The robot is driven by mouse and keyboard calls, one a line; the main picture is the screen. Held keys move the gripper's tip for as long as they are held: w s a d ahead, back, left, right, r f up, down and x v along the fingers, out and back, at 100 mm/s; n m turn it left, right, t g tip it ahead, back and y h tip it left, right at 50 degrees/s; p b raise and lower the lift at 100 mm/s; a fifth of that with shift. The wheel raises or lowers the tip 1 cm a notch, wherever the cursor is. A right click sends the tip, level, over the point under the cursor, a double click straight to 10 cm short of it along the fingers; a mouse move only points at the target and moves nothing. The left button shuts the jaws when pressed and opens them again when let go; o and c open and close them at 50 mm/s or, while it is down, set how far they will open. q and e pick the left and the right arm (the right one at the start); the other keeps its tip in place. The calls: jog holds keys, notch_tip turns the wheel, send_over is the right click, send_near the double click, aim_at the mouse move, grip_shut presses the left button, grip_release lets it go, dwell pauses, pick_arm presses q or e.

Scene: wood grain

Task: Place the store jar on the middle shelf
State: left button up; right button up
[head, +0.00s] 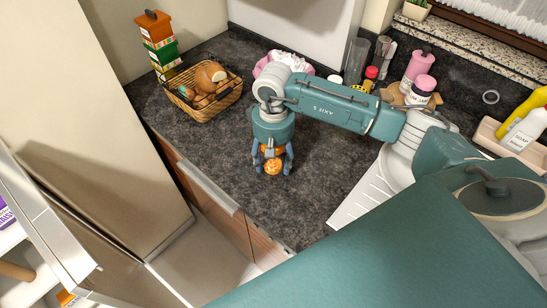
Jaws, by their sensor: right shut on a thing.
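My right gripper (272,162) points down over the dark counter and is shut on a small orange jar-like thing (272,168), which looks like the store jar. The fingers and palm hide much of it. I cannot tell whether its base touches the counter. My left gripper is not in view. At the lower left, part of a white shelved interior (22,262) shows beside a metallic door edge. I cannot tell which level there is the middle shelf.
A wicker basket (238,93) with brown items stands on the counter (225,150), with stacked boxes (158,45) behind it. A tall beige cabinet side (95,120) rises at left. The counter's front is clear.

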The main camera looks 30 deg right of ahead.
jog(key=shift+f, duration=0.2)
jog(key=o, duration=1.3)
jog(key=shift+r, duration=0.1)
jog(key=shift+o, duration=0.2)
